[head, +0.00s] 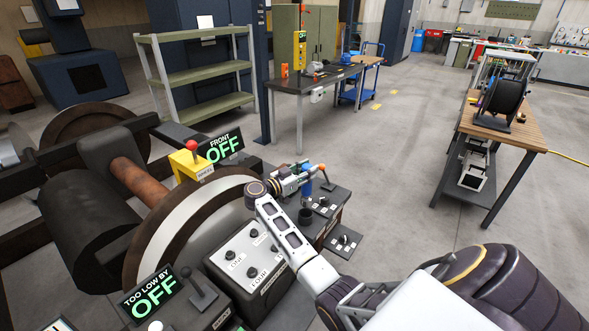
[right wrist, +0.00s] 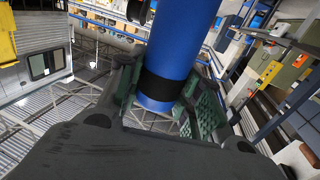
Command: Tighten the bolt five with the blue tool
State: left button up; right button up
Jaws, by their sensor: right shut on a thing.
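My right gripper (head: 308,178) is above the far end of the control panels, its arm reaching up from the lower right. In the right wrist view its green-padded fingers (right wrist: 165,100) are closed around a blue cylindrical tool (right wrist: 185,50) with a black band. In the head view a bit of the blue tool (head: 307,188) shows at the gripper, beside an orange part. A grey panel (head: 228,250) below carries dark knob-like bolts and small labels. I cannot tell which bolt is number five. My left gripper is not in view.
A large wheel and axle (head: 140,180) fill the left. "OFF" signs (head: 222,146) and a yellow box with a red knob (head: 190,163) stand near the panels. A dark table (head: 330,78), green shelf (head: 195,76) and wooden bench (head: 500,125) stand beyond. The floor between is clear.

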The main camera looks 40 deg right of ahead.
jog(key=shift+a+r+n+t+p, duration=0.15)
jog(key=shift+r+n+t+p, duration=0.5)
jog(key=shift+t, duration=0.35)
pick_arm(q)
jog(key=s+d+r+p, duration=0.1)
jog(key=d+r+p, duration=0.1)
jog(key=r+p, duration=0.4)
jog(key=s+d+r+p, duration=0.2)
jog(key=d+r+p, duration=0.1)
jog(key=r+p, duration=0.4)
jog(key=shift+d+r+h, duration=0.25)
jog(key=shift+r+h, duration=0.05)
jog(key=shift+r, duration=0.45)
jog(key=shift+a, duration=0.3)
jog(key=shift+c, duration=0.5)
pick_arm(e)
jog(key=s+a+n+t+y, duration=0.3)
jog(key=a+n+t+y, duration=0.2)
jog(key=a, duration=0.4)
jog(key=s+a+r+n+t+y, duration=0.1)
jog(key=s+a+n+t+y, duration=0.3)
jog(key=a, duration=0.6)
jog(key=s+a+r+n+t+y, duration=0.1)
jog(key=s+a+n+t+y, duration=0.3)
jog(key=a+y, duration=0.5)
jog(key=a+n+t, duration=0.1)
jog(key=n+t, duration=0.1)
jog(key=n, duration=0.1)
jog(key=shift+a, duration=0.25)
